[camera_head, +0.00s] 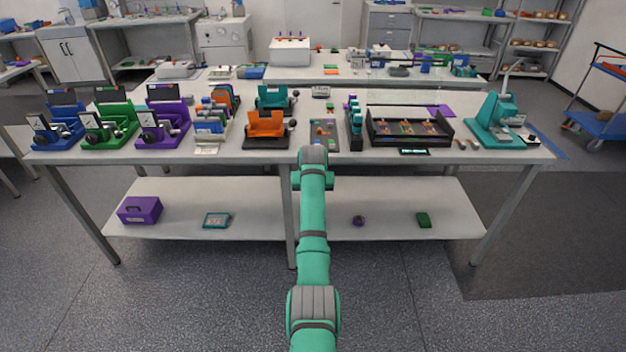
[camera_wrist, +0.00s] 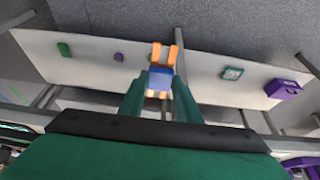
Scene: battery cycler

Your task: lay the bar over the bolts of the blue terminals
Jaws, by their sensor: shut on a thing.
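My gripper (camera_wrist: 160,92) shows in the wrist view with its green fingers shut on a blue piece with copper-orange ends (camera_wrist: 160,78), which looks like the bar. Two orange prongs stick out beyond the blue middle, and short orange ends show on the near side. The bar is held in the air, with the lower shelf behind it. In the head view my arm hides the gripper and the bar at the bench's front edge. A black tray (camera_head: 375,139) with small coloured parts lies on the bench.
The bench (camera_head: 350,156) is crowded. An orange device (camera_head: 265,125) and a grey panel (camera_head: 323,133) stand near my arm. Blue (camera_head: 55,133), green (camera_head: 108,125) and purple (camera_head: 163,125) fixtures stand left; a teal press (camera_head: 492,120) stands right. The lower shelf (camera_head: 260,222) is mostly clear.

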